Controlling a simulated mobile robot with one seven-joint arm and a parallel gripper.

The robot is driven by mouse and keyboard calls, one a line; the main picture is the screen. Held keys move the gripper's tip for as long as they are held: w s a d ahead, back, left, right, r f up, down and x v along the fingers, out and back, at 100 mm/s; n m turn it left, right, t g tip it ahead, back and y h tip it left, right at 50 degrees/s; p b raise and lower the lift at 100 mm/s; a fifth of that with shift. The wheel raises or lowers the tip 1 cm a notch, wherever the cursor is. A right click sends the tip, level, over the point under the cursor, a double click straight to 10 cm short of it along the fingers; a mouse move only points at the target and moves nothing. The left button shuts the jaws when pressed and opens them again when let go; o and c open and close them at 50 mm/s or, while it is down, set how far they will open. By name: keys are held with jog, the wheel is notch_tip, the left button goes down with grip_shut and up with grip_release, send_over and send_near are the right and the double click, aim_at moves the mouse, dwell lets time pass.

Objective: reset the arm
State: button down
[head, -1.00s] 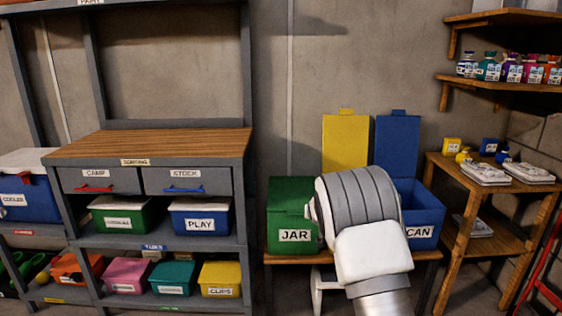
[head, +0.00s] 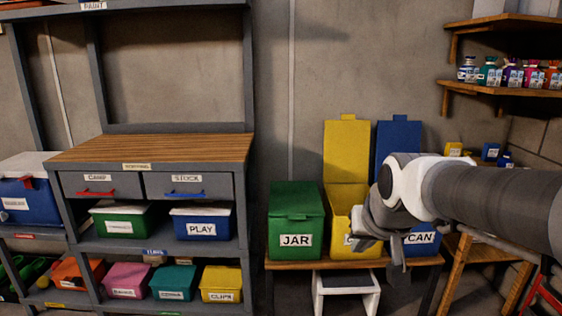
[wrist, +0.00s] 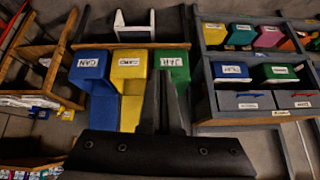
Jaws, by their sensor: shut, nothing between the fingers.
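My arm reaches in from the right edge of the head view, with its white wrist joint (head: 402,190) in front of the blue CAN bin. My gripper (head: 366,238) shows partly at the arm's left end, in front of the yellow bin (head: 341,207), covering part of that bin's label. In the wrist view, which is upside down, the two dark fingers of my gripper (wrist: 163,78) are together and empty, overlapping the green JAR bin and the yellow bin.
The green JAR bin (head: 296,215) is closed; the yellow and blue bins (head: 424,240) have raised lids. A white stool (head: 346,292) stands beneath their bench. A grey shelf unit (head: 244,180) with boxes is left. Wooden shelves (head: 500,87) with bottles are right. Floor shows between.

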jog(key=s+f+n+g, duration=0.1)
jog(key=s+f+g, duration=0.15)
jog(key=s, duration=1.45)
notch_tip(320, 180, up, 28)
jog(key=p, duration=2.8)
jog(key=shift+w+t+p, duration=0.15)
jog(key=shift+t+p, duration=0.15)
jog(key=shift+t, duration=0.15)
